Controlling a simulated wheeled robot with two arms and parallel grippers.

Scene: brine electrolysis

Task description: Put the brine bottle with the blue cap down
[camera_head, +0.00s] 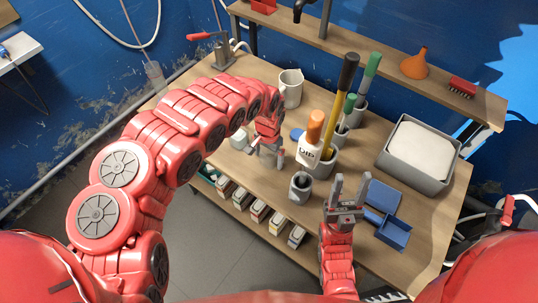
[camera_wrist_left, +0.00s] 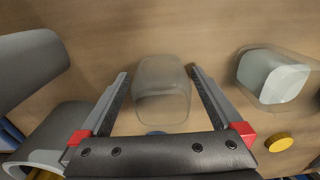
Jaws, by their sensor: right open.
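A translucent bottle (camera_wrist_left: 162,88) shows between the fingers of my left gripper (camera_wrist_left: 159,75) in the left wrist view, over the wooden table. A small blue patch (camera_wrist_left: 155,132), perhaps its cap, shows at its lower end, partly hidden by the gripper's palm. The fingers stand apart with narrow gaps beside the bottle. In the head view my left gripper (camera_head: 266,148) is low over the table's left part, and the bottle is hard to make out there. My right gripper (camera_head: 347,190) is open and empty, fingers pointing up, at the table's front edge.
A second translucent container (camera_wrist_left: 274,79) stands right of the bottle, with a yellow disc (camera_wrist_left: 278,143) near it. A grey cup (camera_head: 300,187), a white bottle with an orange cap (camera_head: 313,140), a beaker (camera_head: 290,88) and a grey bin (camera_head: 416,181) crowd the table (camera_head: 430,215).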

